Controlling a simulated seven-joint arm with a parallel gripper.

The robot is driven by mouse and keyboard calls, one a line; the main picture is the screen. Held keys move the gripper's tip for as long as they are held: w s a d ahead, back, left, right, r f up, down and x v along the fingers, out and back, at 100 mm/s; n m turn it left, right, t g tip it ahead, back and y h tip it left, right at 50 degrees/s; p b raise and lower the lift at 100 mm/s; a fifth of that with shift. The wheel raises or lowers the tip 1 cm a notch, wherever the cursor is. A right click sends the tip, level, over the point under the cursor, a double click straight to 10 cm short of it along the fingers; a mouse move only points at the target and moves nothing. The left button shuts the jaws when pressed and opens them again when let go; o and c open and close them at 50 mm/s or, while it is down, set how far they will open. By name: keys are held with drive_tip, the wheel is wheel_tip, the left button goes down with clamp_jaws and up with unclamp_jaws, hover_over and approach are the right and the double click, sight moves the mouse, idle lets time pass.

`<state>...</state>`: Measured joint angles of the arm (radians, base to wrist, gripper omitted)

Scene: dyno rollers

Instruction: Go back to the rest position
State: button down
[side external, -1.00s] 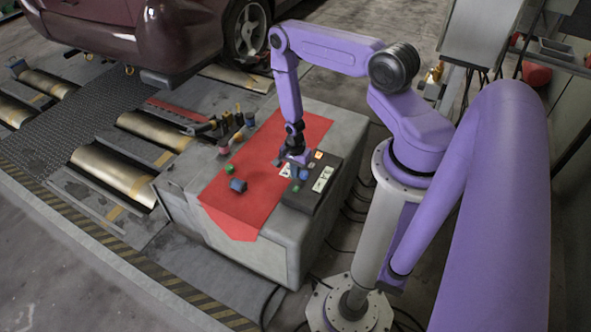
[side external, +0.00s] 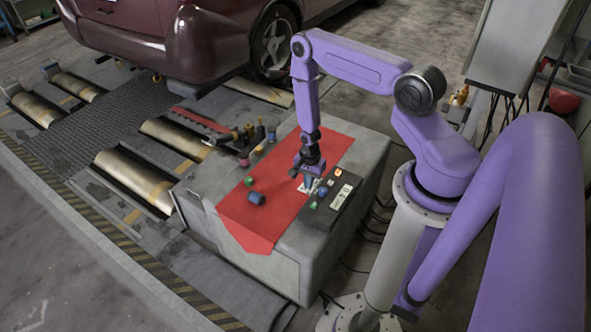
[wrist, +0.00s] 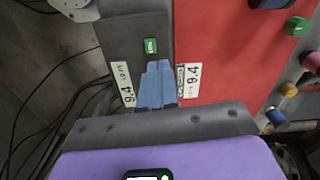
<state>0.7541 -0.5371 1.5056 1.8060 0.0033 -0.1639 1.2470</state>
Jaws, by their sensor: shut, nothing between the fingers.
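My gripper (side external: 307,183) hangs at the end of the purple arm, above the border of the red cloth and the dark control panel on the grey cabinet. Its blue fingers also show in the wrist view (wrist: 156,85); they are together with nothing between them. In the wrist view they appear between two white labels, the left one (wrist: 123,84) and the right one (wrist: 188,80). A green button (wrist: 150,46) is just beyond the fingertips. The fingers look clear of the panel, but the exact height cannot be told.
On the red cloth (side external: 262,220) lie a green piece (side external: 249,181) and a blue piece (side external: 256,198). Several coloured knobs stand along the cabinet's far left edge. The dark panel (side external: 325,217) carries small buttons. A maroon car (side external: 200,45) stands behind, beside metal rollers (side external: 135,181).

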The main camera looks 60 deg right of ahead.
drive_tip(key=w+a+r+n, duration=0.3)
drive_tip(key=a+r+n, duration=0.25)
drive_tip(key=r, duration=0.35)
drive_tip(key=w+a+r+n, duration=0.2)
drive_tip(key=a+r+n, duration=0.2)
drive_tip(key=a+r, duration=0.4)
drive_tip(key=s+a+r+n, duration=0.4)
drive_tip(key=r, duration=0.3)
drive_tip(key=s+a+r+n, duration=0.3)
drive_tip(key=a+r+n, duration=0.1)
drive_tip(key=r, duration=0.3)
drive_tip(key=s+r+n, duration=0.6)
drive_tip(key=s, duration=0.3)
drive_tip(key=s+d+r+n, duration=0.1)
drive_tip(key=s+r+n, duration=0.4)
drive_tip(key=s, duration=0.4)
drive_tip(key=shift+r+n, duration=0.35)
drive_tip(key=shift+n, duration=0.1)
